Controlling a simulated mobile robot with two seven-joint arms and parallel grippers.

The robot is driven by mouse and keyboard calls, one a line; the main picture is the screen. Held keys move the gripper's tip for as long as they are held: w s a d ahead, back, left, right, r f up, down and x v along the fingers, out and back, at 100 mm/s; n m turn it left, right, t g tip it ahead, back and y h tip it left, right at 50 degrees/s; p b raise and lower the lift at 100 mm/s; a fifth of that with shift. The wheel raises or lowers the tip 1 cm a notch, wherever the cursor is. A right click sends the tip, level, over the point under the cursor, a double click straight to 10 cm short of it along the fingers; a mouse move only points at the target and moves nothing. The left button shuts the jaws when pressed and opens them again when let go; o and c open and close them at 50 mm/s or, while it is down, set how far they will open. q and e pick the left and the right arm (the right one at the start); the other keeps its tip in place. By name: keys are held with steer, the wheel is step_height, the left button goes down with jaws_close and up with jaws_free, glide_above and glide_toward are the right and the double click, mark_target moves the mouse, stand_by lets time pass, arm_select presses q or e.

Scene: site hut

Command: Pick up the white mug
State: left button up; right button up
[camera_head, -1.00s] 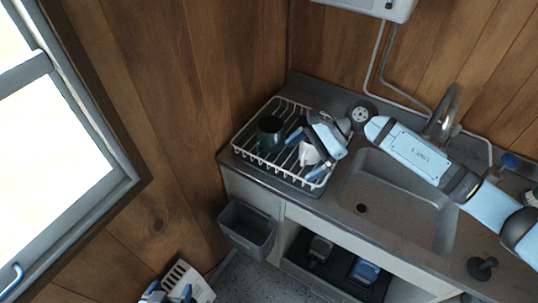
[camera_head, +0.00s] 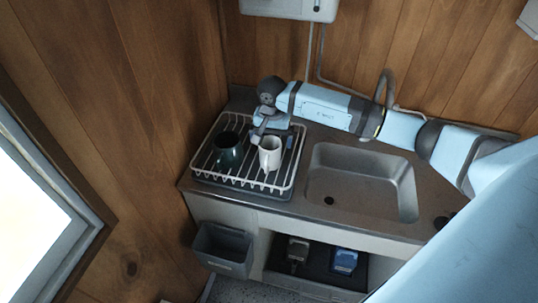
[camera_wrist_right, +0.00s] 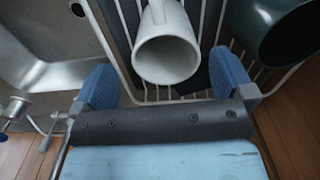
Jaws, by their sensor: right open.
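My left gripper is not in view.
A dark green mug (camera_head: 228,151) stands left of the white one in the rack. The sink (camera_head: 361,181) and tap (camera_head: 385,84) are to the right. A grey bin (camera_head: 222,249) hangs at the counter's front. Wooden walls close off the back and left.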

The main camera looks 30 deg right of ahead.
steer(key=f, duration=0.1)
steer(key=f+p, duration=0.1)
steer(key=f, duration=0.1)
steer(key=f+p, duration=0.1)
steer(key=shift+w+a+f, duration=0.1)
steer(key=shift+a+f, duration=0.2)
steer(key=shift+f, duration=0.55)
steer(key=c, duration=1.1)
steer(key=shift+w+r, duration=0.1)
steer(key=shift+r, duration=0.05)
